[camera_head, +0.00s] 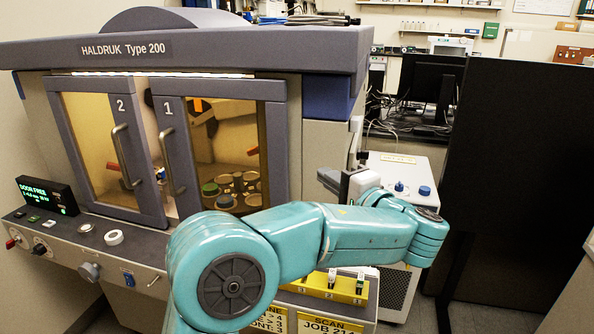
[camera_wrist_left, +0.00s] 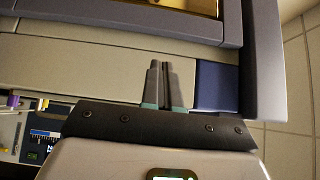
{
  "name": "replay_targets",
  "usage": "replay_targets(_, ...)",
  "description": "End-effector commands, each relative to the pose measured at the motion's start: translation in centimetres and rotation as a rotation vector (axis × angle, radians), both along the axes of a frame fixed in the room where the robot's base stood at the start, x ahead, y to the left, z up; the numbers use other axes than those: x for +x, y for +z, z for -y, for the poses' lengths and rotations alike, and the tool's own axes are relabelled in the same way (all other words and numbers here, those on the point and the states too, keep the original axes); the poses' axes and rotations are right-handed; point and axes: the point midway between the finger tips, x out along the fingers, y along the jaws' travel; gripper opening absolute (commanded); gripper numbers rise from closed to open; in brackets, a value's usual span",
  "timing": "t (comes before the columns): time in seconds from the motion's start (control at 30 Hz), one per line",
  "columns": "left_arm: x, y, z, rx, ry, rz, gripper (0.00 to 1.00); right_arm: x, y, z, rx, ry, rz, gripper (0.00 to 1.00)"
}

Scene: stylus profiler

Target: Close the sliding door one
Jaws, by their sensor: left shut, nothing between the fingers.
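Sliding door 1 (camera_head: 176,140) is a grey-framed glazed panel marked 1 on the front of the Haldruk Type 200 cabinet. Its vertical bar handle (camera_head: 168,165) is near its left edge. Door 2 (camera_head: 128,130), with its own handle (camera_head: 124,158), stands to its left. A narrow lit gap shows between the two door frames. My left gripper (camera_head: 360,150) is to the right of the cabinet, well away from the door 1 handle. In the left wrist view its fingers (camera_wrist_left: 164,84) are together and empty, in front of cabinet panels. My right gripper is not in view.
A control ledge (camera_head: 140,244) with knobs and a "DOOR FREE" display (camera_head: 48,195) runs below the doors. A yellow rack (camera_head: 335,287) with small items is at the front right. A dark partition (camera_head: 515,180) stands at right. Round parts (camera_head: 225,200) show behind door 1's glass.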

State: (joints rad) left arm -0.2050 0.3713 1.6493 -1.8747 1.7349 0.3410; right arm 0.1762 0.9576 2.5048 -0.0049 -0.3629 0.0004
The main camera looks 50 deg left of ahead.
Motion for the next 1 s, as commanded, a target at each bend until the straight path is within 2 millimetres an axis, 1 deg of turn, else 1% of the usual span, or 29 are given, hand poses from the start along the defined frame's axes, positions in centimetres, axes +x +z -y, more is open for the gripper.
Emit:
replay_targets(0.03,0.5,-0.1,1.6,0.0,-0.036,0.007,0.0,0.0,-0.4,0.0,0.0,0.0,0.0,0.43)
replay_targets(0.07,0.6,0.1,2.2,0.0,-0.048,0.01,0.0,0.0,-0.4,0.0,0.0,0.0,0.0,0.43)
replay_targets(0.1,0.8,0.3,2.7,0.0,-0.061,0.015,0.0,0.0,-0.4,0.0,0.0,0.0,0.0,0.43)
replay_targets(0.17,0.9,0.5,2.7,0.0,-0.067,0.018,0.0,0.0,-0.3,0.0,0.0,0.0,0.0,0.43)
replay_targets(0.27,1.1,0.6,1.4,-0.001,-0.063,0.017,0.0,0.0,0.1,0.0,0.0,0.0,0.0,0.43)
replay_targets(0.37,1.5,0.7,-0.4,-0.002,-0.061,0.017,0.0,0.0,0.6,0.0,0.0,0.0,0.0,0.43)
replay_targets(0.63,2.9,0.7,-6.2,-0.003,-0.06,0.015,0.0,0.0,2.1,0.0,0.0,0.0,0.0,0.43)
replay_targets(0.7,2.9,0.7,-7.5,-0.002,-0.061,0.016,0.0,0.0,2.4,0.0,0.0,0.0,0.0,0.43)
replay_targets(0.8,1.9,0.7,-8.8,-0.003,-0.062,0.016,0.0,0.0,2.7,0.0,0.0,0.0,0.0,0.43)
replay_targets(0.9,1.4,0.6,-9.6,-0.002,-0.063,0.016,0.0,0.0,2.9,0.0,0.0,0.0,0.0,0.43)
replay_targets(1.0,1.1,0.5,-10.1,-0.002,-0.064,0.017,0.0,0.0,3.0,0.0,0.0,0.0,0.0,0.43)
